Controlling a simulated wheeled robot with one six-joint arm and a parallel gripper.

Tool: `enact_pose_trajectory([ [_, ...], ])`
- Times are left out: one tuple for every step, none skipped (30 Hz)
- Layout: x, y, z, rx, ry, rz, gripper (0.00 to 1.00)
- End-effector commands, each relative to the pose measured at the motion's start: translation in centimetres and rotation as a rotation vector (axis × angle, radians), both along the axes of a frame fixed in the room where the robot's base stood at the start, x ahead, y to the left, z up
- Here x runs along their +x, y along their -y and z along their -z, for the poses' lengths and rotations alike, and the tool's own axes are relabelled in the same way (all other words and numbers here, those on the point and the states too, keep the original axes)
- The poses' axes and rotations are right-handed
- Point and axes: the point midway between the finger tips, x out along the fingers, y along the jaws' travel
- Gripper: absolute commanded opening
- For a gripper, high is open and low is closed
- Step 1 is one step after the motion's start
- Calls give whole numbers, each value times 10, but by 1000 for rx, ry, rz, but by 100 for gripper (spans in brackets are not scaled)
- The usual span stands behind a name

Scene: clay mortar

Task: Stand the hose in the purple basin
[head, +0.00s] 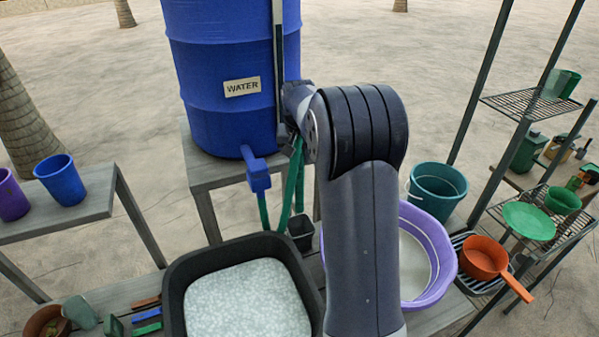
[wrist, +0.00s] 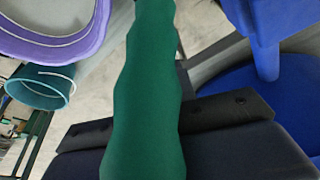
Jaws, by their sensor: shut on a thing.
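The green hose (head: 291,185) hangs in a bend below the blue tap of the water barrel, one length dropping from the tap and another rising to my wrist. In the wrist view, my gripper (wrist: 155,128) is shut on the hose (wrist: 150,85), which fills the middle of that view. In the head view, my arm hides most of the gripper. The purple basin (head: 438,235) is right of my arm, partly hidden by it, with a pale inside. It also shows at the upper left of the wrist view (wrist: 62,52). The held hose is outside the basin.
The blue water barrel (head: 220,50) stands on a grey stand behind. A black tub (head: 178,290) with pale grit is left of my arm. A teal bucket (head: 437,188) is behind the basin; an orange pan (head: 484,258) is right of it. A shelf rack (head: 486,80) stands at right.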

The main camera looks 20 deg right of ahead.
Motion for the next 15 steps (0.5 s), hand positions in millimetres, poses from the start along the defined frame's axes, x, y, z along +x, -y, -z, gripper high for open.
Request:
enact_pose_trajectory([
  [0, 0, -9, 0, 3, 0, 7],
  [0, 0, -14, 0, 2, 0, 7],
  [0, 0, -20, 0, 2, 0, 7],
  [0, 0, -25, 0, 2, 0, 7],
  [0, 0, -30, 0, 2, 0, 7],
  [0, 0, -36, 0, 1, 0, 7],
  [0, 0, -39, 0, 1, 0, 7],
  [0, 0, -43, 0, 1, 0, 7],
  [0, 0, -48, 0, 0, 0, 7],
  [0, 0, -51, 0, 0, 0, 7],
  [0, 0, -55, 0, 1, 0, 7],
  [0, 0, -60, 0, 1, 0, 7],
  [0, 0, -64, 0, 1, 0, 7],
  [0, 0, -67, 0, 1, 0, 7],
  [1, 0, -68, -1, 4, 0, 7],
])
